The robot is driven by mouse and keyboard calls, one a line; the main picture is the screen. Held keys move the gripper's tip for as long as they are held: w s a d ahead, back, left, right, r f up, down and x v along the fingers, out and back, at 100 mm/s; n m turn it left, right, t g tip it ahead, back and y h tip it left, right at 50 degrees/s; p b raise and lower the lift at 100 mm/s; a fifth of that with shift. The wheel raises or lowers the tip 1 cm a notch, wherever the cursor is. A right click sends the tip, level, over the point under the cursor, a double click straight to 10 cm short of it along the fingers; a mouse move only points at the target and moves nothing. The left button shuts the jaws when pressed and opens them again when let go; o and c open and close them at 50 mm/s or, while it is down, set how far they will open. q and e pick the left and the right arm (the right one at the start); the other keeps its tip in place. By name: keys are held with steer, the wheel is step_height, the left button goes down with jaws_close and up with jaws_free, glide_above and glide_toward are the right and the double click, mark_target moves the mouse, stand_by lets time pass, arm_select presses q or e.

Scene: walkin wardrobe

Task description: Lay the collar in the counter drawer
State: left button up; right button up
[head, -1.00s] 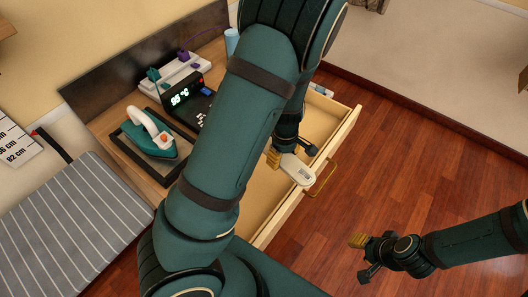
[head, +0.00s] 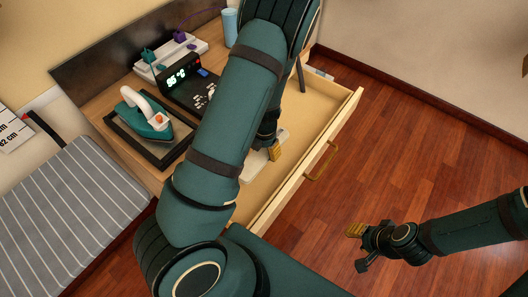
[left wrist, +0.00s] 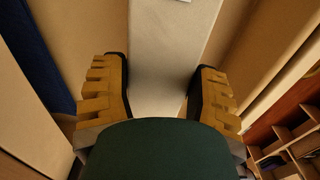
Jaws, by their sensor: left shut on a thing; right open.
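The collar (left wrist: 172,45) is a pale, flat strip between the yellow-padded fingers of my left gripper (left wrist: 160,90) in the left wrist view. In the head view part of the collar (head: 256,165) shows beside that gripper (head: 268,150), over the inside of the counter drawer. The gripper is shut on it; whether the collar touches the drawer floor I cannot tell. The counter drawer (head: 318,158) is pulled out, with a pale wooden front and a brass handle (head: 320,163). My arm hides part of it. My right gripper (head: 359,248) is open and empty over the wood floor.
On the counter stand an iron (head: 148,115) on a dark tray, a digital display unit (head: 180,78), a white holder (head: 170,55) and a blue cylinder (head: 229,27). The red wood floor right of the drawer is clear.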

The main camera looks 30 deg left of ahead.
mark_target(265, 150)
arm_select(q)
step_height(265, 150, down, 3)
steer(key=shift+b, duration=0.4)
step_height(265, 150, down, 3)
steer(key=shift+f+b, duration=0.15)
steer(key=shift+b, duration=0.45)
steer(key=shift+f, duration=0.45)
steer(key=shift+r, duration=0.1)
steer(key=o, duration=1.1)
